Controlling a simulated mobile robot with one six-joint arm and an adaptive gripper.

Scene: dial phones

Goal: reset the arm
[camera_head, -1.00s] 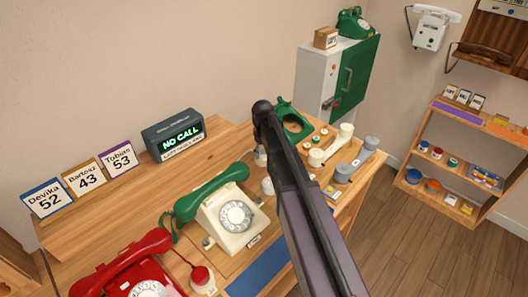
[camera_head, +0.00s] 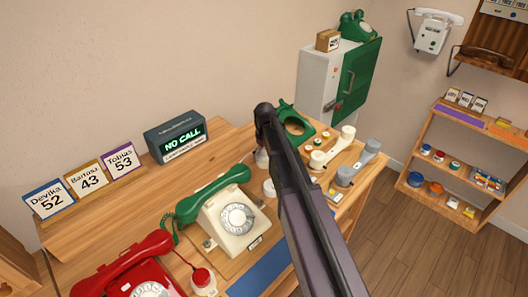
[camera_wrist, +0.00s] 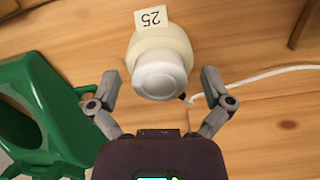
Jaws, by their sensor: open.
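My gripper (camera_wrist: 158,95) is open in the wrist view, its two fingers spread with nothing between the tips. A white round knob-like piece (camera_wrist: 160,72) with a tag reading 25 stands just beyond the fingertips, and I cannot tell whether they touch it. In the head view my dark arm reaches over the wooden desk (camera_head: 140,222) and hides most of the gripper. The green phone shell (camera_head: 294,122) lies beside the arm's end and also shows at the left of the wrist view (camera_wrist: 42,105).
A cream phone with a green handset (camera_head: 232,212) and a red phone (camera_head: 128,268) stand on the desk. A black NO CALL display (camera_head: 176,137) and name cards (camera_head: 84,180) stand behind. A green-doored cabinet (camera_head: 340,80) and a shelf (camera_head: 455,160) are to the right.

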